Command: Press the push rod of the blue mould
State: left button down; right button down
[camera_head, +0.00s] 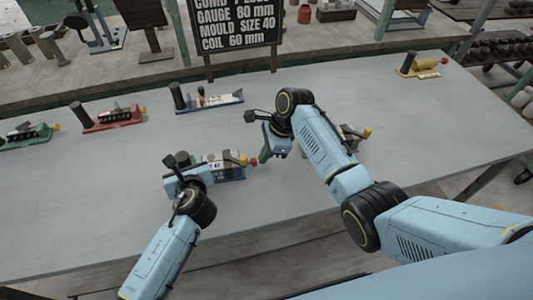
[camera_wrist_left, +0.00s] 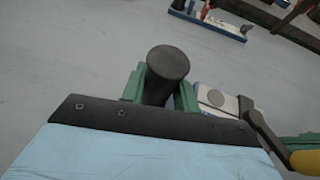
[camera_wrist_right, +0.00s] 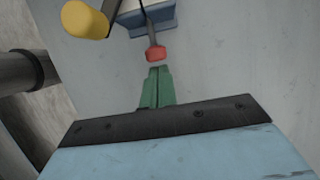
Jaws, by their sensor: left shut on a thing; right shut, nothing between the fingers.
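The blue mould (camera_head: 228,168) lies on the table, with a pale body and blue base. Its dark upright post (camera_wrist_left: 167,68) is between the green fingers of my left gripper (camera_wrist_left: 160,92), which is shut on it. The mould's push rod ends in a red tip (camera_wrist_right: 156,53), also seen in the head view (camera_head: 253,162). A yellow knob (camera_wrist_right: 84,20) on a lever is beside the rod. My right gripper (camera_wrist_right: 155,72) is shut and empty, its fingertips just short of the red tip, in line with it and seemingly apart. My left gripper hides part of the mould in the head view.
Another blue-based device (camera_head: 215,103) stands behind. Red (camera_head: 113,119) and green (camera_head: 27,135) ones stand at left, a yellow one (camera_head: 424,69) at far right. Another with a yellow knob (camera_head: 367,132) is partly behind my right arm. A black sign (camera_head: 238,25) stands at the back.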

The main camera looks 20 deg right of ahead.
pick_arm(q)
jog(key=shift+s+f, duration=0.2)
jog(key=shift+f, duration=0.15)
pick_arm(e)
jog(key=shift+w+a, duration=0.1)
jog(key=shift+a, duration=1.3)
jog(key=d, duration=0.4)
jog(key=shift+d+r, duration=0.2)
jog(key=shift+d, duration=0.1)
jog(key=v, duration=0.9)
jog(key=shift+r, duration=0.3)
